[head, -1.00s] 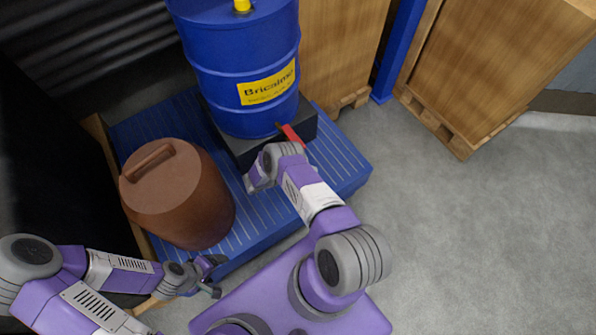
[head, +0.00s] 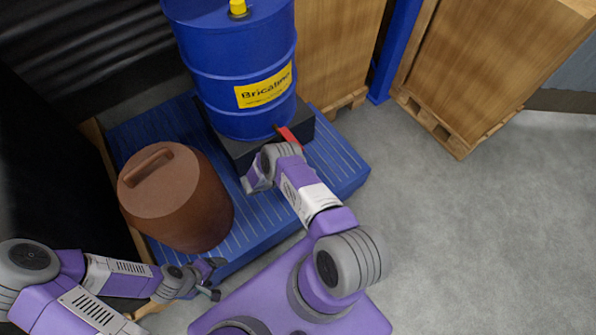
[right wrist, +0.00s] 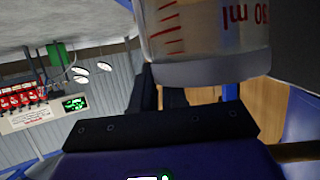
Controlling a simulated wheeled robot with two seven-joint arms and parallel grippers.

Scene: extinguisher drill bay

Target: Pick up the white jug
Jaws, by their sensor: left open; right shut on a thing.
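The white jug (right wrist: 205,45) shows in the right wrist view as a pale, see-through vessel with red measuring marks, large and close at the top. Its lettering is upside down in that picture. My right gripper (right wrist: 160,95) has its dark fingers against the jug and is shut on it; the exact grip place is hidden. In the head view my right gripper (head: 256,180) is beside the drum's dark stand, and I cannot make out the jug there. My left gripper (head: 214,278) is open and empty, at the near edge of the blue platform.
A blue drum (head: 235,65) with a red lever (head: 288,135) stands on a dark stand (head: 315,125). A brown lidded container (head: 185,215) sits on the ribbed blue platform (head: 335,165). Wooden crates (head: 490,60) stand behind and right. Grey floor (head: 470,240) at right is clear.

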